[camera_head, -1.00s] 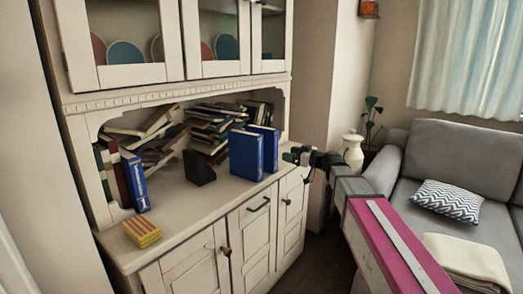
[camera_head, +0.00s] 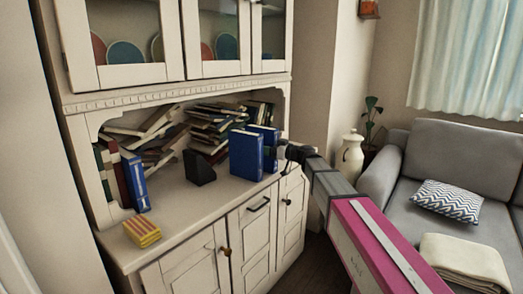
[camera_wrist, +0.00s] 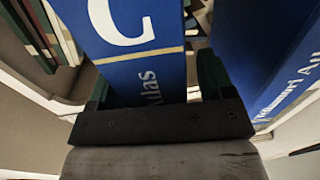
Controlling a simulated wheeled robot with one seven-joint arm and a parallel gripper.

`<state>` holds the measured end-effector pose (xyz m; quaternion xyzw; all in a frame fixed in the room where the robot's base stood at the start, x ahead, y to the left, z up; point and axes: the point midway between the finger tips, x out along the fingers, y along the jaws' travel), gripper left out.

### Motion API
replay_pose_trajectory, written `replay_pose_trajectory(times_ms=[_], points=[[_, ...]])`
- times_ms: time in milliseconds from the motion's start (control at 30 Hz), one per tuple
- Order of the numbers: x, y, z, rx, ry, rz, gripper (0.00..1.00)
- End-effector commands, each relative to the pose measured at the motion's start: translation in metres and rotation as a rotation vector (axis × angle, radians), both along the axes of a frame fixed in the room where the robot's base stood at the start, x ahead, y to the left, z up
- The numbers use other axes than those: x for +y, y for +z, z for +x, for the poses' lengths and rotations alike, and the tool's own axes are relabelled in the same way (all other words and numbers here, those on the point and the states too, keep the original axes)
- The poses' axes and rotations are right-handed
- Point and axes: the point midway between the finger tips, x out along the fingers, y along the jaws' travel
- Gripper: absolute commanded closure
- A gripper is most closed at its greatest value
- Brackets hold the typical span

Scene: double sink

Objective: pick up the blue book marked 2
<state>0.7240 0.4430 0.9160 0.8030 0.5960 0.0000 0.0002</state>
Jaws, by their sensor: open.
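Two blue books stand upright side by side on the cabinet counter, a nearer one (camera_head: 246,156) and one behind it to the right (camera_head: 270,138). My gripper (camera_head: 283,152) is at their right side. In the wrist view, my open gripper (camera_wrist: 155,90) has its dark green fingers on either side of a blue book (camera_wrist: 135,70) with a curved white mark and the word "Atlas". Another blue book (camera_wrist: 275,60) is to the right, outside the fingers. No number 2 is clearly readable. A third blue book (camera_head: 134,182) stands at the counter's left end.
A black bookend (camera_head: 199,168) stands left of the two books, and a yellow-red striped block (camera_head: 142,231) lies at the front left. Stacked books (camera_head: 210,130) fill the back. The upper cabinet (camera_head: 170,85) overhangs the counter. A grey sofa (camera_head: 410,160) stands right.

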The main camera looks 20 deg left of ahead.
Motion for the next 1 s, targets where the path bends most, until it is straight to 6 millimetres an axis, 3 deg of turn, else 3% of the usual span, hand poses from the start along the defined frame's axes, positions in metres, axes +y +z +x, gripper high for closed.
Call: replay_pose_trajectory(times_ms=[233,467,767,1000], points=[[0.002,0.000,0.001,0.000,-0.001,0.000,0.26],[0.002,0.000,0.001,0.000,-0.001,0.000,1.00],[0.002,0.003,0.001,0.000,-0.001,0.002,1.00],[0.002,0.032,0.001,-0.001,-0.001,0.004,1.00]])
